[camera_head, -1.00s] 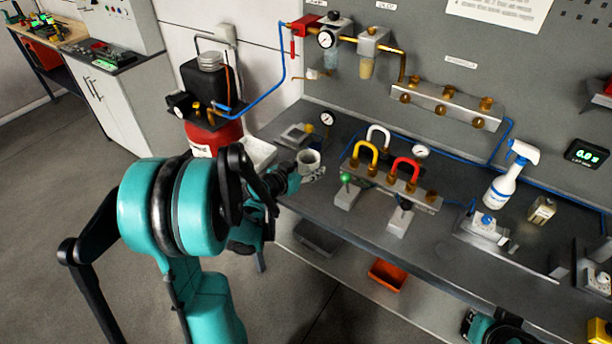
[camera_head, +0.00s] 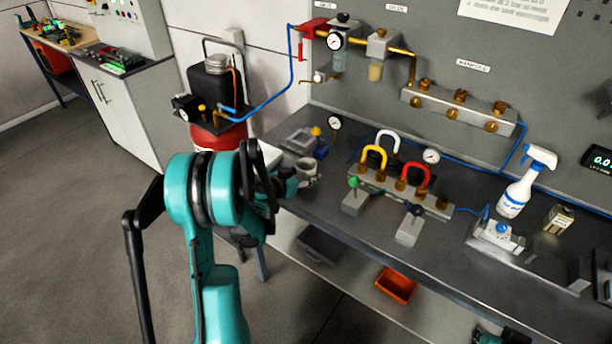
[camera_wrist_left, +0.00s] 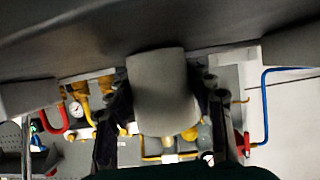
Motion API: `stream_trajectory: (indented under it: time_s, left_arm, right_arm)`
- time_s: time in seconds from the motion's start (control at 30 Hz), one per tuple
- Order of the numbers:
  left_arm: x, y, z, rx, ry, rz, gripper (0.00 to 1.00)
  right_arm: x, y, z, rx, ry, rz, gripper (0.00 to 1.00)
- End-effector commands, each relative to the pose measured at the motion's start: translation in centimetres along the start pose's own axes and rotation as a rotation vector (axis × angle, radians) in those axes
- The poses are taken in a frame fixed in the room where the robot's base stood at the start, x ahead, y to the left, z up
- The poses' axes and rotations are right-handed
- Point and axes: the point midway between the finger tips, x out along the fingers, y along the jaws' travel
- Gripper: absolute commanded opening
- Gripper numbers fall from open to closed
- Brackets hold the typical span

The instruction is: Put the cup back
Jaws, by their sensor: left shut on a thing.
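A small pale grey cup (camera_head: 307,168) is held by my left gripper (camera_head: 303,182) above the left part of the grey workbench. In the left wrist view the cup (camera_wrist_left: 160,92) fills the middle, with the dark fingers of my left gripper (camera_wrist_left: 163,125) on either side of it. The gripper is shut on the cup. My own arm hides part of the wrist in the head view. Whether the cup touches the bench cannot be told. My right gripper does not show; only a bit of my right arm is at the bottom edge of the head view.
The workbench (camera_head: 340,210) holds a manifold with yellow, white and red handles (camera_head: 398,180) right of the cup. A small gauge (camera_head: 334,122) and a blue-yellow fitting (camera_head: 318,140) stand behind it. A spray bottle (camera_head: 525,182) is further right. A red tank (camera_head: 218,133) stands left.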

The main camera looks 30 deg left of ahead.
Motion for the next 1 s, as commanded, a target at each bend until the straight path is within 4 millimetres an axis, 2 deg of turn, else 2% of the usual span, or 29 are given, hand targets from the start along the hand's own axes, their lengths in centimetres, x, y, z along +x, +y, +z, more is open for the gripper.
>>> stream_trajectory:
  time_s: [0.17,0.2,0.27,0.3,0.7,0.87,1.0]
  left_arm:
    - [0.1,0.0,0.3,0.000,0.000,0.000,0.28]
    - [0.1,0.0,0.4,0.000,0.000,0.000,0.55]
    - [0.1,0.0,0.3,0.000,0.000,0.000,0.71]
    - [0.1,0.0,0.2,0.000,0.000,0.000,0.73]
    - [-0.3,0.0,-0.2,0.000,0.000,-0.001,0.73]
    - [-3.3,-0.1,-0.2,-0.002,0.000,-0.003,0.73]
    - [-6.7,-0.1,-0.3,-0.002,0.001,-0.004,0.73]
  right_arm:
    - [0.3,0.0,0.2,0.000,0.000,0.000,0.00]
    - [0.3,0.0,0.2,0.000,0.000,0.000,0.00]
    - [0.3,0.0,0.2,0.000,0.000,0.000,0.00]
    - [0.2,0.0,0.2,0.000,0.000,0.000,0.00]
    - [-0.2,0.0,-0.2,0.000,0.000,0.000,0.00]
    - [-0.8,0.0,-0.6,0.000,0.000,0.000,0.00]
    - [-1.4,0.0,-1.0,0.000,0.000,0.000,0.00]
